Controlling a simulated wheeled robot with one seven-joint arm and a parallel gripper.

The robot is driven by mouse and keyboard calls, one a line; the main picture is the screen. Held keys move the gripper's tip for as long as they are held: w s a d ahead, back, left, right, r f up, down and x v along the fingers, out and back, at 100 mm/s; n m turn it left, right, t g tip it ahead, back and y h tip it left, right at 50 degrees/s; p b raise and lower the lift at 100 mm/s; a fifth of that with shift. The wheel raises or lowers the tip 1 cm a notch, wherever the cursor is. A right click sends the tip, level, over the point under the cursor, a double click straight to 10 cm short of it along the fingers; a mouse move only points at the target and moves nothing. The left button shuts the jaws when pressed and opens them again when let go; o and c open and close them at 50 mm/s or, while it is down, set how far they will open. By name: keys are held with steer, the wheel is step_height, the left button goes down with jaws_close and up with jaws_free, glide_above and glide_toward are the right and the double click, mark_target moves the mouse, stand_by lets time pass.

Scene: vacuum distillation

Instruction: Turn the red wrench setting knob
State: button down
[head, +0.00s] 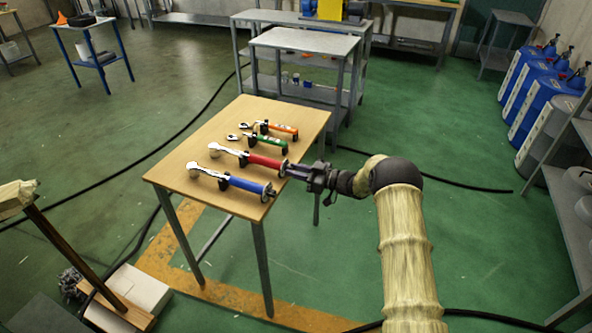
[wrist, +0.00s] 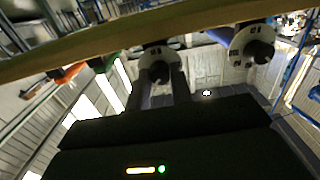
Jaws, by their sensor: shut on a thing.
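The red wrench (head: 262,161) lies on the wooden table, with its setting knob (head: 283,168) at the right end, by the table edge. My gripper (head: 291,171) reaches in from the right and is shut on this knob. In the wrist view the dark knob (wrist: 159,71) sits between my two fingers (wrist: 160,84), under a pale round end disc (wrist: 153,52). The fingers partly hide the knob's sides.
The blue wrench (head: 244,185) lies close beside the red one; its end knob (wrist: 258,50) shows right of my fingers. A green wrench (head: 268,140) and an orange wrench (head: 281,128) lie farther back. The table edge (wrist: 100,38) crosses above my fingers.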

steer(key=shift+f, duration=0.15)
steer(key=c, duration=1.2)
jaws_free()
steer(key=shift+c, duration=0.2)
steer(key=shift+d, duration=0.1)
steer(key=v, duration=1.7)
steer(key=shift+s+d, duration=0.1)
steer(key=shift+d, duration=0.05)
